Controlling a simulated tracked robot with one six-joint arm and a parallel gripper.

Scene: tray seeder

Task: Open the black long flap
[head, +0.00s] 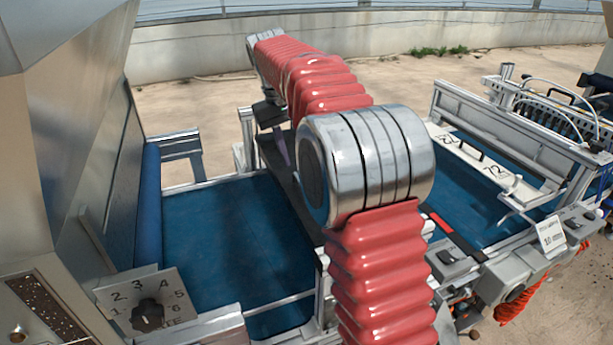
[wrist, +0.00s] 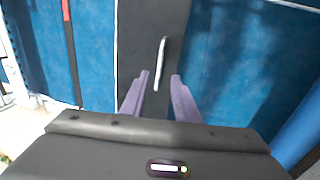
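The black long flap (wrist: 136,40) is a long dark panel lying across the blue conveyor belt, and it looks shut. A slim silver handle (wrist: 161,62) stands on it. In the head view the flap (head: 285,186) shows as a dark strip, partly hidden behind my arm. My gripper (wrist: 160,76) has two purple fingers, which are apart with nothing held between them. The fingertips are over the flap, one on each side of the handle's near end. I cannot tell how high they are above it. In the head view my gripper (head: 280,148) is small and partly hidden.
The blue belt (head: 215,225) runs on both sides of the flap between metal rails. A dial plate (head: 148,308) is at lower left and a tall metal hopper (head: 85,110) at left. A seeder frame (head: 510,125) with hoses stands at right.

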